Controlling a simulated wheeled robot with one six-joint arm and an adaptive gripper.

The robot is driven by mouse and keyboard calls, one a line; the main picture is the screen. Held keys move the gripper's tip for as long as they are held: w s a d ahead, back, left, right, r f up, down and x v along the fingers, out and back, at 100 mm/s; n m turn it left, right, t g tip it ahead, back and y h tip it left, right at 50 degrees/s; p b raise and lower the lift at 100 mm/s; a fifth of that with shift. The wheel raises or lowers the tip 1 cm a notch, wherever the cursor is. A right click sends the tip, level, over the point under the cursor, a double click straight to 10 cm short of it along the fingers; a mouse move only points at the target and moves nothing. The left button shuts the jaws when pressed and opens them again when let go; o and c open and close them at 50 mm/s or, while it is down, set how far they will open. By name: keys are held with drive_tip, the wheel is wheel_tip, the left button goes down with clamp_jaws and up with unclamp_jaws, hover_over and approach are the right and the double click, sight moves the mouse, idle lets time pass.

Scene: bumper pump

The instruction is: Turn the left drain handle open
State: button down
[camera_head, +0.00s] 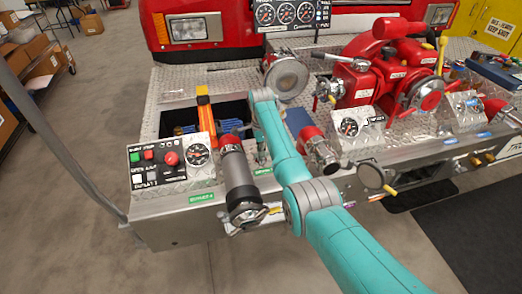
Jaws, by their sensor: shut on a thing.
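My teal arm rises from the lower right, bends at a grey-banded elbow and reaches over the bumper deck. Its far end is above the deck, behind the dark grey outlet. I cannot make out my gripper's fingers, nor what they touch. The dark grey outlet pipe (237,170) with a metal cap points toward the front edge at the left. A small yellow-orange piece (275,210) shows beside that cap, close to my arm. It may be the left drain handle, but it is too small and partly covered to tell its angle.
A control box (150,165) with buttons and a gauge stands at the left. Red pump parts (385,70) fill the back right.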

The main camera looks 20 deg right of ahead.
drive_tip(key=shift+n, duration=0.3)
drive_tip(key=n, duration=1.3)
drive_tip(key=shift+n, duration=2.1)
drive_tip(key=c, duration=1.2)
unclamp_jaws()
